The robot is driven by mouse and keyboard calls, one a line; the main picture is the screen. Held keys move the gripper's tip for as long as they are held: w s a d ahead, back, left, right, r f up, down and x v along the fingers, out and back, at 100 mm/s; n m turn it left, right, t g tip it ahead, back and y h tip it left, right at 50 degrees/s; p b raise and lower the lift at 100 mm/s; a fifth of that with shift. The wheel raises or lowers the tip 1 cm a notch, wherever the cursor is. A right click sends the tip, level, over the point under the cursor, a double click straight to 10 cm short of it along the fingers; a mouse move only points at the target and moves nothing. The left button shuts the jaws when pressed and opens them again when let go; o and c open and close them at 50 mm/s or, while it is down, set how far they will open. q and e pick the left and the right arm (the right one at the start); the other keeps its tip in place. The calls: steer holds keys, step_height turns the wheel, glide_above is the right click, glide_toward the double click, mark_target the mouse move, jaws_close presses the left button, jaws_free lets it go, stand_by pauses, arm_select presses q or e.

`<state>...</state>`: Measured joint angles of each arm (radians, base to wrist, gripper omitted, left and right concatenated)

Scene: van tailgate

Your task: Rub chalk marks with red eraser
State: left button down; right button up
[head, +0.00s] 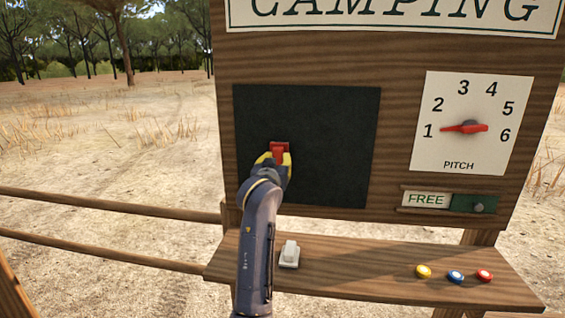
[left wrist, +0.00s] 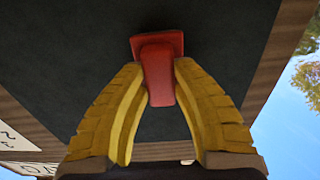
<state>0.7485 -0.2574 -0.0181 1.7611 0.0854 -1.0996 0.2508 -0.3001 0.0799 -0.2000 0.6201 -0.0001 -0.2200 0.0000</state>
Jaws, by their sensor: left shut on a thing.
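The red eraser (head: 279,148) is at the dark chalkboard (head: 335,130), left of the board's middle. My left gripper (head: 273,159) is shut on the eraser and holds it up at the board. In the left wrist view the two yellow fingers (left wrist: 160,85) grip the red eraser (left wrist: 158,75) from both sides, its wide end towards the dark surface (left wrist: 230,40). I cannot tell whether it touches the board. No chalk marks show on the visible part of the board; my gripper and arm hide some of it. My right gripper is not in view.
A wooden shelf (head: 370,270) juts out below the board. It bears a white block-like object (head: 289,254) and yellow (head: 423,271), blue (head: 456,276) and red (head: 484,275) round pieces. A pitch dial (head: 467,127) and a FREE slider (head: 450,201) are at the right.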

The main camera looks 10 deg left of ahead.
arm_select(q)
steer(key=shift+w+a, duration=0.1)
steer(key=shift+a, duration=0.65)
steer(key=s, duration=0.6)
steer(key=shift+s, duration=0.1)
stand_by(0.4)
